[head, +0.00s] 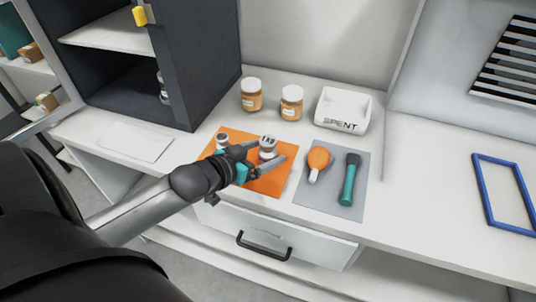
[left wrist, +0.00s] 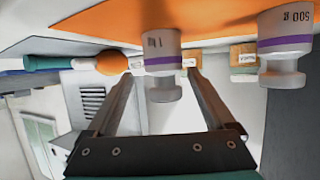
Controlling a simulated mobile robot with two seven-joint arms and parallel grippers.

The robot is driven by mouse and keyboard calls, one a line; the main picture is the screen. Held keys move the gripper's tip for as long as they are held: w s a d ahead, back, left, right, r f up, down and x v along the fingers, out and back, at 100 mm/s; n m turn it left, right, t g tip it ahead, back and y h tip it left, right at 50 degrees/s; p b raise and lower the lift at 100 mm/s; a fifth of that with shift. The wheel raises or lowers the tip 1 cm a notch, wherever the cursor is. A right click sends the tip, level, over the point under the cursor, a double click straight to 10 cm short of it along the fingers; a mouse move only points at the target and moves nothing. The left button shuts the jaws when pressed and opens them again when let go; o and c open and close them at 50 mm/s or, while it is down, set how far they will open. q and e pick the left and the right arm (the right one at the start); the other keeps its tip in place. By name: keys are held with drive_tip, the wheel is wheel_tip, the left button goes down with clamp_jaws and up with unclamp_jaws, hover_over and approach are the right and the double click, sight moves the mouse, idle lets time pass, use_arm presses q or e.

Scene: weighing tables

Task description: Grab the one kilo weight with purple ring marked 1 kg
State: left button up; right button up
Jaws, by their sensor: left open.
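The one kilo weight (head: 268,149) is a pale metal weight marked 1 KG. It stands on the orange mat (head: 271,186). In the left wrist view, which looks upside down, the weight (left wrist: 162,52) shows its purple ring. My left gripper (head: 272,155) is open, with its fingers reaching low over the mat on either side of the weight. In the left wrist view the weight lies between the fingertips (left wrist: 162,78); I cannot tell whether either finger touches it. A second weight with a purple ring, marked 500 g (left wrist: 285,45), stands apart. My right gripper is not in view.
An orange bulb-like tool (head: 318,159) and a teal-handled tool (head: 348,187) lie on a grey mat (head: 325,203). Two jars (head: 251,96) (head: 291,104) and a white SPENT bin (head: 343,110) stand behind. A blue frame (head: 482,196) lies right; the counter around it is clear.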

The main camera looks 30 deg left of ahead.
use_arm(q)
drive_tip(key=shift+a+b+x, duration=0.1)
drive_tip(key=shift+b+x, duration=0.3)
drive_tip(key=shift+x, duration=0.7)
drive_tip(key=shift+a+b+x, duration=0.15)
drive_tip(key=shift+b+x, duration=0.2)
drive_tip(key=shift+x, duration=0.7)
drive_tip(key=shift+w+f, duration=0.15)
drive_tip(key=shift+w, duration=0.45)
clamp_jaws()
drive_tip(key=shift+w+r, duration=0.1)
drive_tip(key=shift+r, duration=0.15)
